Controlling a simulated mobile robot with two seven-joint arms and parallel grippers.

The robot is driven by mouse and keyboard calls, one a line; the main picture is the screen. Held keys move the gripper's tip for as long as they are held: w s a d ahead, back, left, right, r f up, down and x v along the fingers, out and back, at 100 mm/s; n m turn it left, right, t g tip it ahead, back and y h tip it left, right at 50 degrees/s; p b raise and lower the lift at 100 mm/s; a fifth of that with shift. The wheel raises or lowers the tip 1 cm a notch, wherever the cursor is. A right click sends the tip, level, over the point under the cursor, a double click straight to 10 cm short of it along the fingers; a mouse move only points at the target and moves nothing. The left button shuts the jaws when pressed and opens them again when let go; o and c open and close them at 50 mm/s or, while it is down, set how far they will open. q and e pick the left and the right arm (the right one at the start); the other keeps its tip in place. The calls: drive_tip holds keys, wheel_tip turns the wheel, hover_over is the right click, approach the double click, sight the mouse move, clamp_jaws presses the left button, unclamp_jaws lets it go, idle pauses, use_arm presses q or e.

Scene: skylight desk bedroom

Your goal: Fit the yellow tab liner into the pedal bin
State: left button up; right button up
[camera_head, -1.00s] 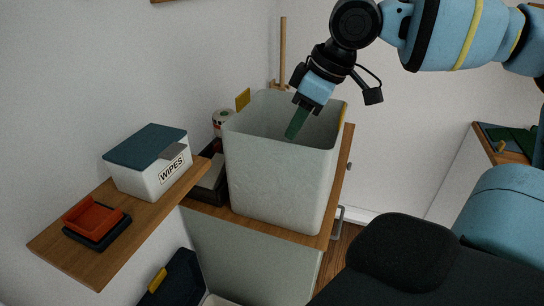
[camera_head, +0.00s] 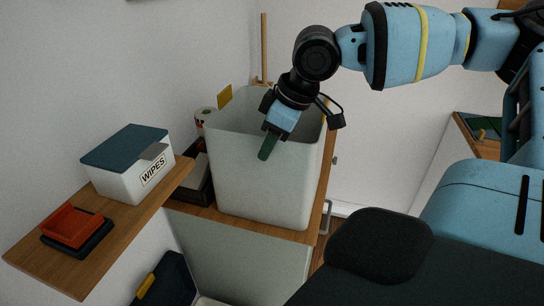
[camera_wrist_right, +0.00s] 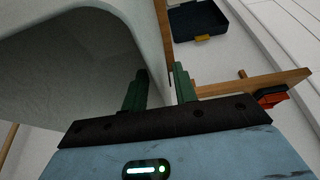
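The liner is a pale grey open-topped tub (camera_head: 260,185) with yellow tabs (camera_head: 225,97) at its rim, upright on a wooden top. My right gripper (camera_head: 268,145) is at its near rim, pointing down, one green finger showing outside the near wall. In the right wrist view the right gripper's fingers (camera_wrist_right: 159,88) are apart, on either side of the liner's wall (camera_wrist_right: 148,30). My left gripper is out of view.
A wooden shelf (camera_head: 95,245) on the left holds a wipes box (camera_head: 125,178) and a red tray (camera_head: 72,226). A wooden post (camera_head: 264,50) rises behind.

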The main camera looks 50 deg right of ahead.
drive_tip(key=shift+w+a+f, duration=0.1)
drive_tip(key=shift+w+f, duration=0.15)
drive_tip(key=shift+f, duration=0.35)
drive_tip(key=shift+c, duration=0.5)
clamp_jaws()
drive_tip(key=shift+r, duration=0.1)
wheel_tip(320, 180, up, 28)
drive_tip(key=p, duration=0.1)
idle(0.4)
